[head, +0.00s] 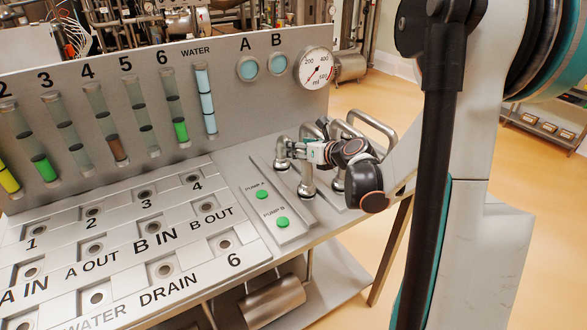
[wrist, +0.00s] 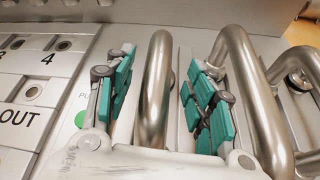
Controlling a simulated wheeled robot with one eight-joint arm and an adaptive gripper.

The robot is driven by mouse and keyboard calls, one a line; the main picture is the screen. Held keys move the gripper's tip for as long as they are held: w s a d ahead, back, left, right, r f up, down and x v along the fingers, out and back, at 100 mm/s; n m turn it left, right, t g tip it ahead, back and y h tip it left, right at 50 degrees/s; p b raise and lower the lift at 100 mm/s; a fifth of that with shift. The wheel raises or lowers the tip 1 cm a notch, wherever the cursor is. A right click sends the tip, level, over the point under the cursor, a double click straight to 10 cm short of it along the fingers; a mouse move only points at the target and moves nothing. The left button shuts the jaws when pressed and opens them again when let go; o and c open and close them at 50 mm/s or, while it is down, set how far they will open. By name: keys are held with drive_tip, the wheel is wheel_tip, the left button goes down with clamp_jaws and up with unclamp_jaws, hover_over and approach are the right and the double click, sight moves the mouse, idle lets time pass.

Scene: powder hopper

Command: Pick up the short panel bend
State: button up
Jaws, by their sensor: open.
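Several shiny metal pipe bends stand at the right end of the panel bench. The leftmost bend (head: 307,178) stands upright, and in the wrist view this bend (wrist: 155,85) runs between my two green-padded fingers. I take it to be the short panel bend, as it looks smaller than its neighbours. My gripper (head: 293,150) is open around it, with a finger on each side. In the wrist view my gripper (wrist: 160,95) shows gaps between the pads and the tube. The gripper and wrist hide part of the bend in the head view.
A larger bend (wrist: 240,75) stands close beside the right finger, with another bend (wrist: 300,75) beyond it. The pump strip (head: 273,207) with green buttons lies to the left. A pressure gauge (head: 314,67) is on the upright panel behind.

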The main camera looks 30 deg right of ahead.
drive_tip(key=b+x, duration=0.1)
drive_tip(key=x, duration=0.3)
drive_tip(key=shift+a+f, duration=0.1)
drive_tip(key=shift+s, duration=0.1)
drive_tip(key=shift+c, duration=0.5)
clamp_jaws()
